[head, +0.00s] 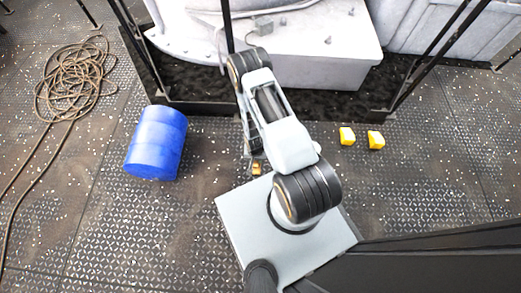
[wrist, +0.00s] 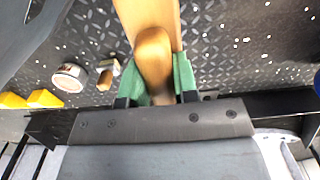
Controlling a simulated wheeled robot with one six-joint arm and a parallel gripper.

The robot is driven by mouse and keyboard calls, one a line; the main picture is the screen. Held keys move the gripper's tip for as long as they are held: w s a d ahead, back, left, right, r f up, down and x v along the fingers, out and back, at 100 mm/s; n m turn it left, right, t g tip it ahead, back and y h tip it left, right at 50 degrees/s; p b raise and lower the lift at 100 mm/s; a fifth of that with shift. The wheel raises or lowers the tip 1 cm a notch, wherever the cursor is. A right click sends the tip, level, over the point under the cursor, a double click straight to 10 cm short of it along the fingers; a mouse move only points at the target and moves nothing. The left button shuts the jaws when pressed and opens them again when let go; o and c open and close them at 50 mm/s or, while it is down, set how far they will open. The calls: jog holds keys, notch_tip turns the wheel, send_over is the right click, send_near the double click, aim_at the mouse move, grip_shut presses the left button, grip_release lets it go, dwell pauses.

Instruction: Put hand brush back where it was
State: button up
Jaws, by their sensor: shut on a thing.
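The hand brush (wrist: 152,50) shows in the wrist view as a smooth wooden handle with a wider, paler wooden part behind it. My gripper (wrist: 158,82) has green fingers on both sides of the handle and is shut on it. The brush's far end runs out of the top of the wrist view, and I see no bristles. In the head view my arm reaches forward over the floor and its links mostly hide the gripper. A small tan bit shows beside the arm there, too small to identify.
A blue drum (head: 156,142) stands left of my arm, with coiled rope (head: 75,82) farther left. A black-framed grey machine (head: 320,62) blocks the back. The wrist view shows a round white-and-red tin (wrist: 69,77) and a small tan item (wrist: 107,76).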

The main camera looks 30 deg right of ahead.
jog(key=shift+w+d+f+b, duration=1.4)
jog(key=shift+w+f, duration=0.4)
jog(key=shift+f, duration=0.35)
jog(key=shift+w+d+f+b, duration=1.15)
jog(key=shift+w+f+b, duration=0.55)
jog(key=shift+f, duration=0.5)
jog(key=shift+w+d+f+b, duration=1.35)
jog(key=shift+w+f, duration=0.55)
jog(key=shift+f, duration=0.25)
jog(key=shift+f, duration=0.15)
jog(key=o, duration=0.9)
